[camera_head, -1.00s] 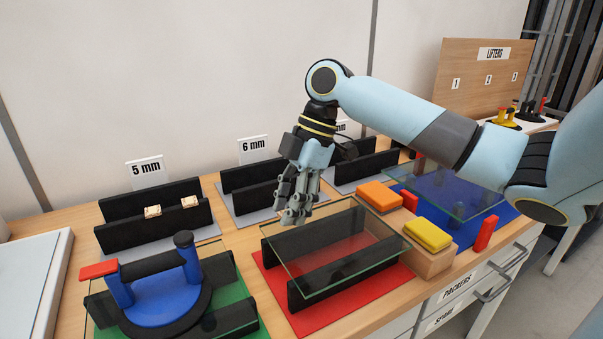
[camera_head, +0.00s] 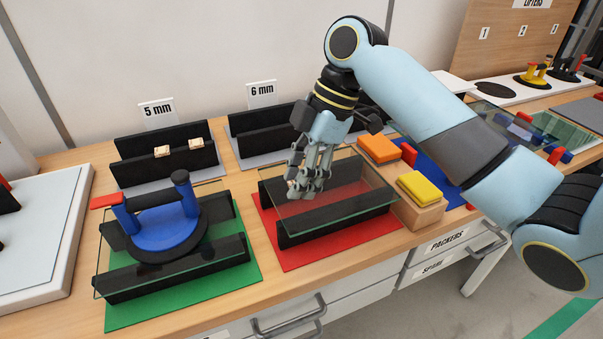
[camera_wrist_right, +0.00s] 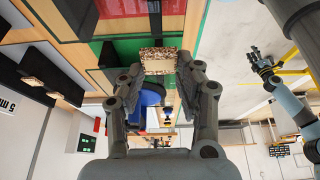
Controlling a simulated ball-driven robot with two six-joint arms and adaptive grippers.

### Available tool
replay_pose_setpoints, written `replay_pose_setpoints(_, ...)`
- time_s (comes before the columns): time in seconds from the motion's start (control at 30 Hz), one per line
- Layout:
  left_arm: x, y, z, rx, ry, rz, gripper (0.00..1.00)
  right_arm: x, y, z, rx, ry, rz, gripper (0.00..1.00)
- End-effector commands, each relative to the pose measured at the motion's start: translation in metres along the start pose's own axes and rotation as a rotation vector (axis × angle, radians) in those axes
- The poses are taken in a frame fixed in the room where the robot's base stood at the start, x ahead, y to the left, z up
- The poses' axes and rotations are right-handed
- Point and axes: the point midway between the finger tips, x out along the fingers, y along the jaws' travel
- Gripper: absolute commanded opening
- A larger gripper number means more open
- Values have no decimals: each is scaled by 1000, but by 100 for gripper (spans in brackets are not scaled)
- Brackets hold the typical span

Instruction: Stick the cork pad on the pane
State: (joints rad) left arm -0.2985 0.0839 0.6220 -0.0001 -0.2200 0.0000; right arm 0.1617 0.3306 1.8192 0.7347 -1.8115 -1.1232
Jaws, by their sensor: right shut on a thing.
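My right gripper (camera_head: 303,190) is shut on a cork pad, over the rear left part of the glass pane (camera_head: 350,207) above the red mat. In the right wrist view the speckled brown cork pad (camera_wrist_right: 158,61) sits between the fingertips (camera_wrist_right: 158,78). In the head view the fingers mostly hide it, and I cannot tell whether it touches the glass. The pane lies flat on black supports. My left gripper (camera_wrist_right: 262,62) shows small at the right of the wrist view; its opening is unclear.
A blue lifter (camera_head: 165,235) stands on the pane over the green mat (camera_head: 130,313). Orange (camera_head: 378,148) and yellow (camera_head: 419,187) pads rest on a wooden block right of the red mat (camera_head: 300,255). Racks marked 5 mm (camera_head: 158,112) and 6 mm (camera_head: 262,92) stand behind.

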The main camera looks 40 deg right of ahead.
Motion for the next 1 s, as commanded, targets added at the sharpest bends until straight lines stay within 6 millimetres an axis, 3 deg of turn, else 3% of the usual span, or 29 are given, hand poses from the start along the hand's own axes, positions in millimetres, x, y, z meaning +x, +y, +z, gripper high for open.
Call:
replay_pose_setpoints(0.17, -9, 2, 0, -1, -1, 3, 40, -2, 0, -1, 2, 0, -3, 25)
replay_pose_setpoints(0.6, 8, 6, 4, -2, -5, 6, 40, 30, -1, 12, 2, 1, -4, 25)
replay_pose_setpoints(1.0, 8, 5, 4, -2, -5, 5, 40, 32, 0, 13, 1, 1, -2, 25)
